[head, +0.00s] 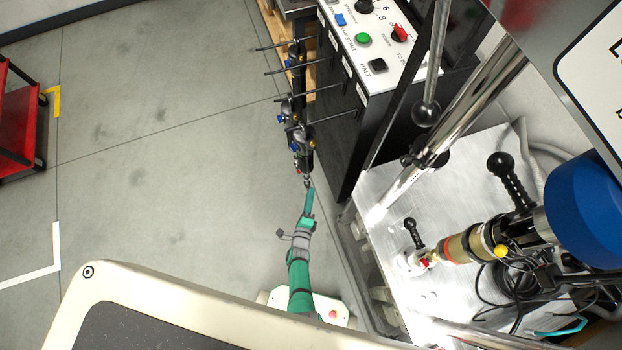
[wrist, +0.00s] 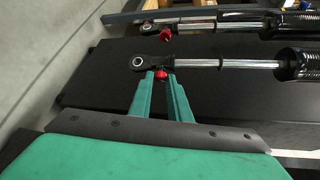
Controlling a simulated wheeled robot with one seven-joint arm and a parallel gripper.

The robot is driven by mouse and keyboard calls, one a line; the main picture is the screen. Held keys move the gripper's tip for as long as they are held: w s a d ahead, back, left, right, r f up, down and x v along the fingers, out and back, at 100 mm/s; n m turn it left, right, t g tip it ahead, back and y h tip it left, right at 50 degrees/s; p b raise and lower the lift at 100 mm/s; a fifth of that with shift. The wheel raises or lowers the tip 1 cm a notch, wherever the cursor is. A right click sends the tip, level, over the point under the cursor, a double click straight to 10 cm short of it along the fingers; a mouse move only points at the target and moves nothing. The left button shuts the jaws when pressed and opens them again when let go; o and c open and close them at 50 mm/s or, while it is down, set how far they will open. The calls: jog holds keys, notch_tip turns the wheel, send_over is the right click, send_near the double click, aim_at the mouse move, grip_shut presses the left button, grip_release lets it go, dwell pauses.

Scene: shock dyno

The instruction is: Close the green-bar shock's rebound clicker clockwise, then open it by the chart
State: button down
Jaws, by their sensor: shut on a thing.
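In the wrist view, a shock (wrist: 225,63) with a bright shaft and a black spring lies across the picture, its eyelet (wrist: 138,62) at the left. A red clicker knob (wrist: 160,79) sits beside the eyelet. My gripper (wrist: 161,78) has its two green fingertips on either side of this knob and is shut on it. In the head view my gripper (head: 308,192) reaches the near end of the shocks (head: 301,140) hung along the black cabinet. No green bar or chart can be made out, so I cannot tell which shock this is.
A second shock (wrist: 195,27) with its own red knob (wrist: 166,34) lies just behind. The black cabinet (head: 345,140) has a control panel (head: 385,50) on top. Thin rods (head: 285,72) stick out from its side. The metal dyno table (head: 380,230) stands right.

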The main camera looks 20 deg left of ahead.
jog(key=shift+a+f+n+t, duration=0.1)
jog(key=shift+n+t, duration=0.4)
dwell(0.3)
jog(key=c, duration=1.6)
grip_release()
jog(key=shift+c, duration=0.2)
jog(key=shift+s, duration=0.1)
jog(key=s+r, duration=0.1)
jog(key=s, duration=0.9)
jog(key=shift+s+d, duration=0.3)
jog(key=shift+d, duration=0.1)
